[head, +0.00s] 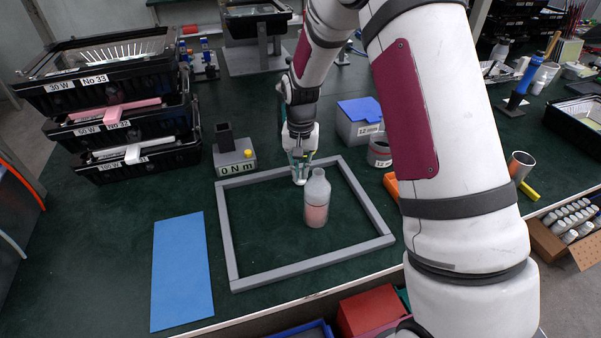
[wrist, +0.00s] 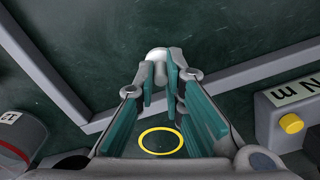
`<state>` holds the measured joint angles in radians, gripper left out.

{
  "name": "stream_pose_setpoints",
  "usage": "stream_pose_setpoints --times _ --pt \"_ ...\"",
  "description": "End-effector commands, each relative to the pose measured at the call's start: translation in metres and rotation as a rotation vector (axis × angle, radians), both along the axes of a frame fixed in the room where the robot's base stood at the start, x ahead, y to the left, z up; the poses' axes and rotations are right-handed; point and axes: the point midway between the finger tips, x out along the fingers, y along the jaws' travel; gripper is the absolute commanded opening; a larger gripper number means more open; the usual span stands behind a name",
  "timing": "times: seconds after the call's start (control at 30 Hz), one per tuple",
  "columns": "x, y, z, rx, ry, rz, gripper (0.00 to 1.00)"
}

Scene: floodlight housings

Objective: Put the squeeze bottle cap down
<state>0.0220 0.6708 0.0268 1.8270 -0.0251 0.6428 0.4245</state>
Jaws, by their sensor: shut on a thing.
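The squeeze bottle cap (head: 299,181) is a small white piece at the tips of my gripper (head: 300,163). My gripper points down and is shut on the cap, just inside the far side of a grey rectangular frame (head: 232,238). In the wrist view the white cap (wrist: 157,54) shows at the fingertips (wrist: 162,75), partly hidden by them. I cannot tell whether the cap touches the table. A translucent squeeze bottle (head: 317,198) with pink contents stands upright inside the frame, in front of the gripper, with no cap on it.
A blue mat (head: 182,270) lies left of the frame. A grey torque box (head: 235,158) with a yellow button stands behind its far left corner. A round container (head: 379,150) and a blue-lidded box (head: 359,122) stand behind right. The frame's left interior is clear.

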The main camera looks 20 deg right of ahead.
Motion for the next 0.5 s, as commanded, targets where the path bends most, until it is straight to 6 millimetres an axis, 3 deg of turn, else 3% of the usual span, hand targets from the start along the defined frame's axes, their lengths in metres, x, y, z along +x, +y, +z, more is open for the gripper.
stream_pose_setpoints --times 0.1,0.47,0.5 --pt "-0.0002 -0.0001 -0.0123 0.000 0.001 0.000 0.00" --pt "-0.0001 0.0000 -0.0157 0.000 0.001 0.000 0.00" --pt "-0.0002 0.0000 -0.0149 0.000 0.000 -0.001 0.19"
